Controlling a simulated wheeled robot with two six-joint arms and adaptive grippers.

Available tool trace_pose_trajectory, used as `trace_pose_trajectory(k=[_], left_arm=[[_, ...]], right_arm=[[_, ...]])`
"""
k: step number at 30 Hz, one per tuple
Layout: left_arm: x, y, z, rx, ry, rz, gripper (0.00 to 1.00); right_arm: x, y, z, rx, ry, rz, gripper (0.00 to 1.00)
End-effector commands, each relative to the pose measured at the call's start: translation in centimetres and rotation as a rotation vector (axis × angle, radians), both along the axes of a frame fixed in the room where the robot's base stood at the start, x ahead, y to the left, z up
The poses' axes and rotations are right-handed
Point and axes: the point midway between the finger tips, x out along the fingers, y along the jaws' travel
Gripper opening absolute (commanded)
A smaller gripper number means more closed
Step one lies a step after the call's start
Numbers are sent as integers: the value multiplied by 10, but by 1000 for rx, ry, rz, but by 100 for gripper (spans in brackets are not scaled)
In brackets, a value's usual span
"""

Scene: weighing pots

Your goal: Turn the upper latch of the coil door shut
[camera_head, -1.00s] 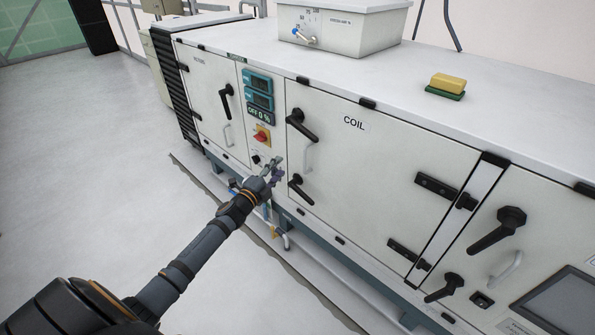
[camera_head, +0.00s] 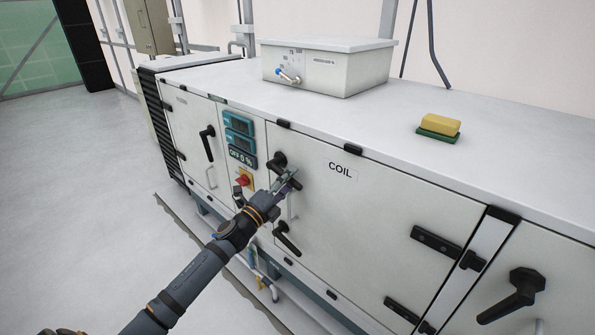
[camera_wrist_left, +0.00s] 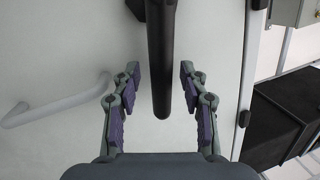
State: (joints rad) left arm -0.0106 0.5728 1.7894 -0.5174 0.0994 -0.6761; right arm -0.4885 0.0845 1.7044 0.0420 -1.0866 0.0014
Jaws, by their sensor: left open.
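The coil door (camera_head: 370,225) is a white panel marked COIL, and it looks flush with the cabinet front. Its upper latch (camera_head: 278,160) is a black lever on a round hub at the door's upper left, partly hidden by my gripper. My left gripper (camera_head: 288,181) is at this lever. In the left wrist view the lever (camera_wrist_left: 161,50) runs down between the spread purple-padded fingers of my gripper (camera_wrist_left: 160,68), with a gap on each side. The lower latch (camera_head: 287,238) is a similar black lever, slanting down to the right. My right gripper is out of view.
A pale grab handle (camera_head: 292,208) sits between the two latches; it also shows in the left wrist view (camera_wrist_left: 55,108). A control panel (camera_head: 240,140) lies to the left. A sponge (camera_head: 440,125) and a white box (camera_head: 328,70) stand on the cabinet top.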

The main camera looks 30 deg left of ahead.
Motion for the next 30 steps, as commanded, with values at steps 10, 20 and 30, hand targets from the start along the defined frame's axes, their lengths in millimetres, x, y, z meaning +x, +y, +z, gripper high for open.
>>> trace_pose_trajectory(k=[10,20,30], left_arm=[[0,-1,0,0,1,1,40],[0,-1,0,0,1,1,0],[0,0,0,1,0,1,0]], right_arm=[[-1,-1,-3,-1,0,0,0],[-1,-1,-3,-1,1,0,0],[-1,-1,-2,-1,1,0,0]])
